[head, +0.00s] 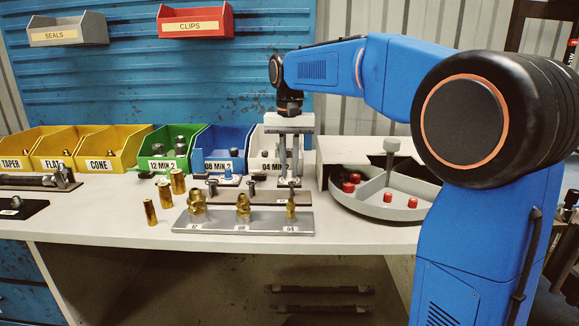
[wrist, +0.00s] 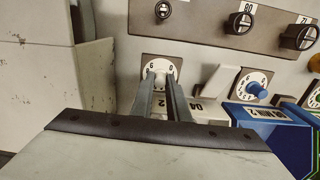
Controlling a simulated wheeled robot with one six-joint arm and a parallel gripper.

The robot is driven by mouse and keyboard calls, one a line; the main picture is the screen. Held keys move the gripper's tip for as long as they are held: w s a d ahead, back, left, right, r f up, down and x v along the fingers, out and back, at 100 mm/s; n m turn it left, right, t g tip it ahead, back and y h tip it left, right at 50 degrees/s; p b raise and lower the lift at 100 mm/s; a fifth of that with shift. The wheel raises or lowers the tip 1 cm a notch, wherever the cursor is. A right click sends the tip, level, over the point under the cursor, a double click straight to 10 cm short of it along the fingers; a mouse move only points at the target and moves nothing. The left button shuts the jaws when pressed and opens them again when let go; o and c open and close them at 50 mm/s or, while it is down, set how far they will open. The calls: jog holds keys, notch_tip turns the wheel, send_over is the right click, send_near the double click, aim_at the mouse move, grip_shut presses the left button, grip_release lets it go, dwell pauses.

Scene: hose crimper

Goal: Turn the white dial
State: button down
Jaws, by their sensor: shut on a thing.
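The white dial (wrist: 161,65) is a small pale knob on a square plate with numbers around it, in the wrist view above the middle. My gripper (wrist: 163,78) points down and is shut on the white dial, with one finger on each side of it. In the head view my gripper (head: 289,180) stands over the worktop in front of the white bin marked 04 (head: 264,150), and its fingers hide most of the white dial there. The dial's pointer position cannot be read.
A blue dial (wrist: 257,89) sits beside the white one in the wrist view. A metal tray with brass fittings (head: 300,222) lies in front of the dials. A round grey tray (head: 400,212) with red pieces is to the right. Green (head: 158,160) and blue bins (head: 222,162) stand behind.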

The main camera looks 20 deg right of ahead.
jog(key=shift+n, duration=2.1)
jog(key=c, duration=1.7)
grip_release()
notch_tip(320, 180, up, 17)
jog(key=shift+r, duration=0.2)
